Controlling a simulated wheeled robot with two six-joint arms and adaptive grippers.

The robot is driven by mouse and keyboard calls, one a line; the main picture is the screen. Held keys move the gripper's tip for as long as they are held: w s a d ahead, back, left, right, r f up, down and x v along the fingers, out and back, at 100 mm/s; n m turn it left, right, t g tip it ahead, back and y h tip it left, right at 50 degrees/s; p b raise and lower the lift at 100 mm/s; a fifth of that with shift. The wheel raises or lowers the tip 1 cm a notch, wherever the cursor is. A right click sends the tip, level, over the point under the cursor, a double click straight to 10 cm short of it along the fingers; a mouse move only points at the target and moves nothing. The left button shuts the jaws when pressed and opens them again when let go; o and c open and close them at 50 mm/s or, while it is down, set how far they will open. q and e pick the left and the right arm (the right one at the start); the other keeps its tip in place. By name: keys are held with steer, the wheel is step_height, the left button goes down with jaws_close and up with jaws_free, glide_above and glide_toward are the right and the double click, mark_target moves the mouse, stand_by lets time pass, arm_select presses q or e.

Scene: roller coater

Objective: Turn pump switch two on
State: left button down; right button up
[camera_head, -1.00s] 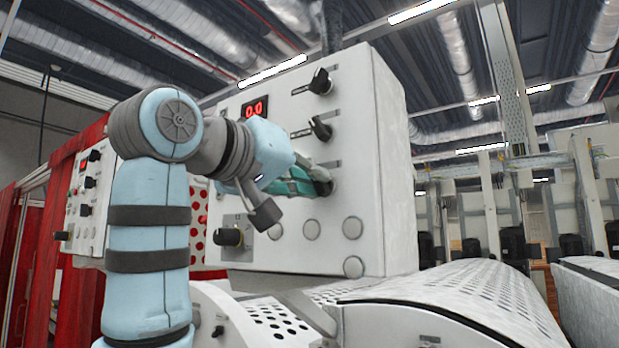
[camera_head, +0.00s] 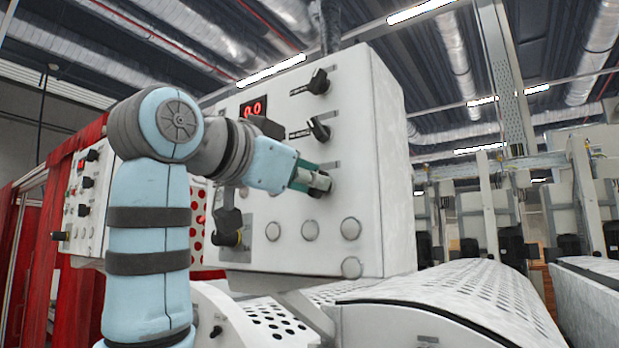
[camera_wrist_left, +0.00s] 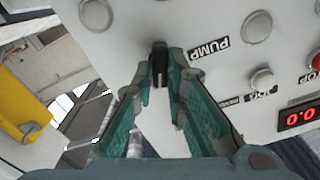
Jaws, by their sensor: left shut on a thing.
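The white control panel (camera_head: 345,260) carries a column of black rotary knobs on its right part. The top knob (camera_head: 319,82) and middle knob (camera_head: 319,129) are bare and point obliquely. My left gripper (camera_head: 318,182) is at the lowest knob of the column, mostly covering it. In the left wrist view, the green fingers close at their tips (camera_wrist_left: 160,68) on this dark knob (camera_wrist_left: 159,52), beside a label reading PUMP (camera_wrist_left: 209,49). The label's number cannot be read. The right gripper is not in view.
A red display (camera_head: 254,108) reads 0.0. Several round buttons (camera_head: 311,230) sit below the held knob, and another black knob (camera_head: 229,238) is at lower left. A perforated white cover (camera_head: 460,300) lies below the panel. Red curtains (camera_head: 72,230) hang at left.

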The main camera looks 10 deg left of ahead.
arm_select(q)
steer(key=shift+m, duration=0.7)
steer(key=c, duration=1.6)
jaws_free()
steer(key=shift+s, duration=0.1)
steer(key=v, duration=0.7)
steer(key=shift+s, duration=0.25)
steer(key=shift+w, duration=0.1)
